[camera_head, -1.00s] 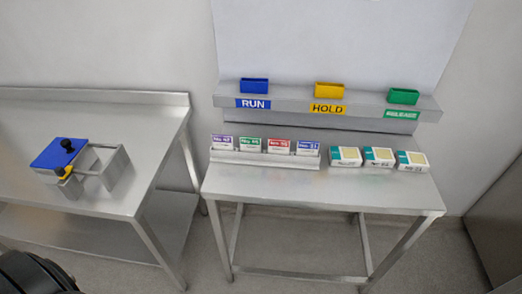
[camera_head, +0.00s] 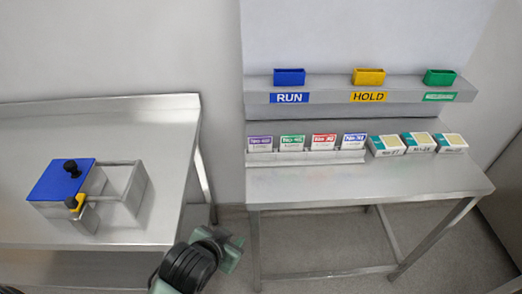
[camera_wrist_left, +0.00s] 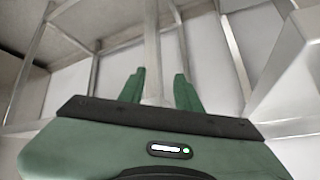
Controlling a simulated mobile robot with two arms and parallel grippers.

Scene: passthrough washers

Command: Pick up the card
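Several cards stand in a row in a metal rack (camera_head: 310,159) on the right-hand table: a purple-topped card (camera_head: 260,144), a green-topped card (camera_head: 292,143), a red-topped card (camera_head: 324,142) and a blue-topped card (camera_head: 354,141). Which one the task means cannot be told. My left gripper (camera_head: 232,252) is low in front of the gap between the tables, well short of the rack. In the left wrist view its two green fingers (camera_wrist_left: 160,88) are apart with nothing held between them. My right gripper is not in view.
Several small boxes (camera_head: 419,142) sit right of the rack. Blue (camera_head: 289,76), yellow (camera_head: 368,76) and green (camera_head: 440,77) holders stand on the shelf (camera_head: 335,85) above. A blue-lidded metal fixture (camera_head: 60,179) is on the left table (camera_head: 165,130). The right table's front (camera_head: 400,180) is clear.

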